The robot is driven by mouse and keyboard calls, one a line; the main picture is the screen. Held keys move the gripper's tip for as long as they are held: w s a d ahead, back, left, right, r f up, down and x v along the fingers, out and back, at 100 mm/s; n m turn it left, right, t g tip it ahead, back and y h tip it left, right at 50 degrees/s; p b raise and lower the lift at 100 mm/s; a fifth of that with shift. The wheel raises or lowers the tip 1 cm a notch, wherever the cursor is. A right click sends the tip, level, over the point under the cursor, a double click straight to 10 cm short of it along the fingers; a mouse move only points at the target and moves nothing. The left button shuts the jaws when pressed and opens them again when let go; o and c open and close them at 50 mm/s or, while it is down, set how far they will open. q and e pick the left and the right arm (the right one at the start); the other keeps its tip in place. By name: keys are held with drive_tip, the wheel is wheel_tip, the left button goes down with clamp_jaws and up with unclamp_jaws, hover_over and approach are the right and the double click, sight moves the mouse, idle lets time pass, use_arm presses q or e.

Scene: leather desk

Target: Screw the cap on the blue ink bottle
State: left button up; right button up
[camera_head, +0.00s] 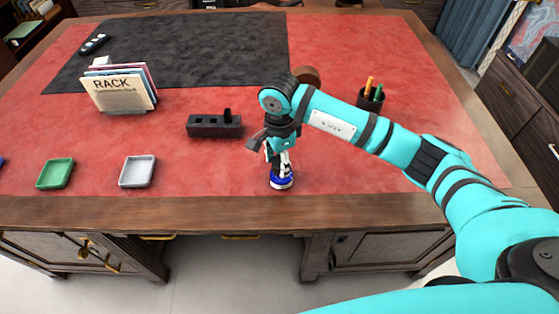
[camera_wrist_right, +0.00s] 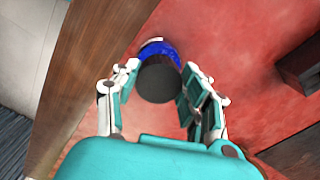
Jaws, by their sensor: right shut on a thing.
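The blue ink bottle (camera_head: 281,181) stands upright on the red desk top, close to the front edge. My right gripper (camera_head: 281,164) points down right above it and is shut on the black cap. In the right wrist view the dark round cap (camera_wrist_right: 159,83) lies between the two fingers, with the blue bottle (camera_wrist_right: 158,49) showing behind it. The cap is in line with the bottle, but I cannot tell whether it touches or is seated on the neck. The fingers hide much of the bottle's top in the head view. My left gripper is out of view.
A dark block with holes and a peg (camera_head: 214,126) stands left of my right gripper. A grey tray (camera_head: 137,171) and a green tray (camera_head: 55,173) lie further left. A file rack (camera_head: 119,88) is behind them. A pen cup (camera_head: 371,98) stands behind my right arm.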

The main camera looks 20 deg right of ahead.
sight(279, 163)
drive_tip(key=shift+f+b, duration=0.25)
drive_tip(key=shift+b, duration=0.1)
idle(0.7)
drive_tip(key=o, duration=0.9)
wheel_tip(279, 163, up, 12)
